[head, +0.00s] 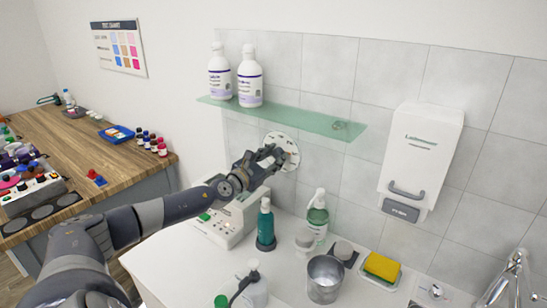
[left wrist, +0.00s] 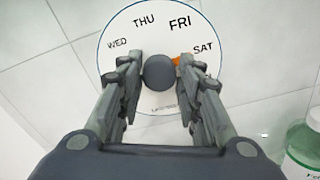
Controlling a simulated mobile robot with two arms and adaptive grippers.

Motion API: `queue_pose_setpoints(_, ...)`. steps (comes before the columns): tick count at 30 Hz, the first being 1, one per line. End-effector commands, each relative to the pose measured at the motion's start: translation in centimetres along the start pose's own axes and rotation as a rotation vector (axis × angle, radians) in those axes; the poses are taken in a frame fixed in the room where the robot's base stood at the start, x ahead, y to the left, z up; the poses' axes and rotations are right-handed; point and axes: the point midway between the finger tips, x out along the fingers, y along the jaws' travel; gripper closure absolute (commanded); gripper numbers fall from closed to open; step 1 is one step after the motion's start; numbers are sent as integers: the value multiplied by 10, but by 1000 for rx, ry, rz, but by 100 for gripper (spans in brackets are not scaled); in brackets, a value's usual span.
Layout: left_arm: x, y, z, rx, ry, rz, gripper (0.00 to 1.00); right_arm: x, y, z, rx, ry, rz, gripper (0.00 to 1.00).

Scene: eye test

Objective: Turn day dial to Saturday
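The day dial (head: 291,146) is a white disc on the tiled wall under the glass shelf. In the left wrist view the dial (left wrist: 125,35) shows WED, THU, FRI and SAT; a label below SAT is partly hidden by a finger. The round grey knob (left wrist: 159,72) is at its centre. A small orange pointer (left wrist: 176,61) sticks out from the knob toward SAT, partly covered. My left gripper (head: 274,155) is at the dial. Its fingers (left wrist: 160,75) stand on either side of the knob, with narrow gaps showing. My right gripper is in neither view.
Two white bottles (head: 220,75) stand on the glass shelf (head: 310,122) above my left gripper. A white dispenser (head: 422,150) hangs at right.

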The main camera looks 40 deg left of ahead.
Motion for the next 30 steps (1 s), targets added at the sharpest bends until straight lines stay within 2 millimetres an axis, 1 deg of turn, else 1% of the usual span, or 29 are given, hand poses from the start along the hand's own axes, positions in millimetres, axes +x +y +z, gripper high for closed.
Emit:
queue_pose_setpoints(14, -2, 1, 0, 0, -1, 1, 50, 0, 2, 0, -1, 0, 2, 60)
queue_pose_setpoints(17, -9, 1, -1, 1, 2, 1, 50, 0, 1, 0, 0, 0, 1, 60)
queue_pose_setpoints(30, -50, -1, 0, 3, 2, -4, 50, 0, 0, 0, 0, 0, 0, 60)
